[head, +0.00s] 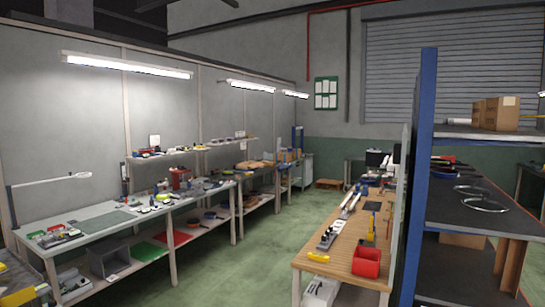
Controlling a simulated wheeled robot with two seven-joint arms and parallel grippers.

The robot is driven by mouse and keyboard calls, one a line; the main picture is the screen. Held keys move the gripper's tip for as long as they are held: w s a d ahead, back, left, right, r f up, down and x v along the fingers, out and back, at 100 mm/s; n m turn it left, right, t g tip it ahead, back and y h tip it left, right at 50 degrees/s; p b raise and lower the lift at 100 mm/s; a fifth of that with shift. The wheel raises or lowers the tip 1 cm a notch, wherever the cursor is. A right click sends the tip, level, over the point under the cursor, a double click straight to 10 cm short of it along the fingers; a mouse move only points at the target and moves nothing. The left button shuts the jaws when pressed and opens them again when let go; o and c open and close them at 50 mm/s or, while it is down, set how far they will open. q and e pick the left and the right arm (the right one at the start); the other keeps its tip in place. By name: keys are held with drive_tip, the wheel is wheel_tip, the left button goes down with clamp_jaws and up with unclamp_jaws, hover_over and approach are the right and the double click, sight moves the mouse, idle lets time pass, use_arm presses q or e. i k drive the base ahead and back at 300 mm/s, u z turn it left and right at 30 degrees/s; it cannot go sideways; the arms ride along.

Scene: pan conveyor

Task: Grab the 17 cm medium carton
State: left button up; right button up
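Brown cartons (502,113) stand side by side on the upper board of the blue-framed shelf at the right. One has a pale label on it. I cannot tell from here which one is the 17 cm medium carton. Neither of my grippers is in view.
A blue shelf post (418,170) stands close at the right. A wooden bench (340,262) with a red bin (367,262) and tools is left of it. A cluttered long workbench (110,222) lines the left wall. Green floor (250,265) between the benches is clear.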

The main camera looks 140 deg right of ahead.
sight(285, 158)
drive_tip(key=z, duration=4.3)
drive_tip(key=i, duration=5.95)
drive_tip(key=z, duration=1.25)
drive_tip(key=i, duration=3.35)
